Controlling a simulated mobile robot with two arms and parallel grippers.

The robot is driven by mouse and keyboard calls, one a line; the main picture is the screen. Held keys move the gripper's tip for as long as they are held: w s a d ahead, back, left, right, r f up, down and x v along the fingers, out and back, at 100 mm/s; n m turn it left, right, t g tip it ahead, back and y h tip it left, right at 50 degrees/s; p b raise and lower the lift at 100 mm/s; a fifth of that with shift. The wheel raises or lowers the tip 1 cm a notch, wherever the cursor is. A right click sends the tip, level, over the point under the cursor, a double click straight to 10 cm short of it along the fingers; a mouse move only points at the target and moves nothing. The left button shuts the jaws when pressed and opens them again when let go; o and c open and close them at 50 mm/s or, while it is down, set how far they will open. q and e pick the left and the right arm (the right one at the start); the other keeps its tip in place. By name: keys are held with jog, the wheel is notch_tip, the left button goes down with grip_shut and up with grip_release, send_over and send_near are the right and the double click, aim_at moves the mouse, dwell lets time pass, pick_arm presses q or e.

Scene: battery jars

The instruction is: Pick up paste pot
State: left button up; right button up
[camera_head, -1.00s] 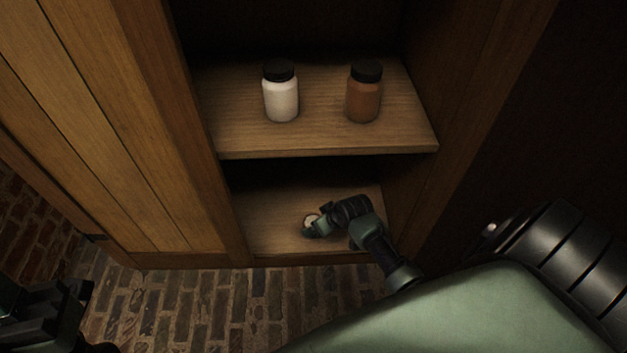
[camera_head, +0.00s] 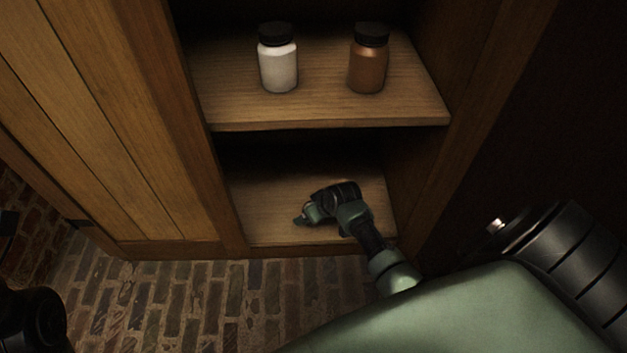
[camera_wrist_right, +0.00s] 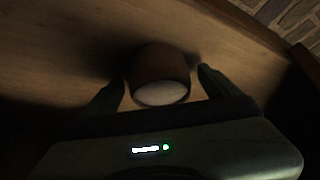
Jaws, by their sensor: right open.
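The paste pot (camera_wrist_right: 160,78) is a small brownish round pot with a pale end, on the wooden lower shelf in the right wrist view. My right gripper (camera_wrist_right: 163,88) is open, with one dark finger on each side of the pot and small gaps visible. In the head view my right gripper (camera_head: 303,217) is low over the lower shelf (camera_head: 270,228), and it hides the pot there. A dark part of my left arm shows at the lower left; I do not make out its fingers.
The upper shelf (camera_head: 325,110) holds a white jar (camera_head: 279,70) and a brown jar (camera_head: 367,72), both with black lids. A wooden door (camera_head: 110,130) stands to the left. Brick floor (camera_head: 200,300) lies in front of the cabinet.

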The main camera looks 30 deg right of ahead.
jog(key=shift+c, duration=0.3)
jog(key=c, duration=1.5)
jog(key=shift+r, duration=0.1)
grip_shut()
jog(key=shift+r, duration=0.1)
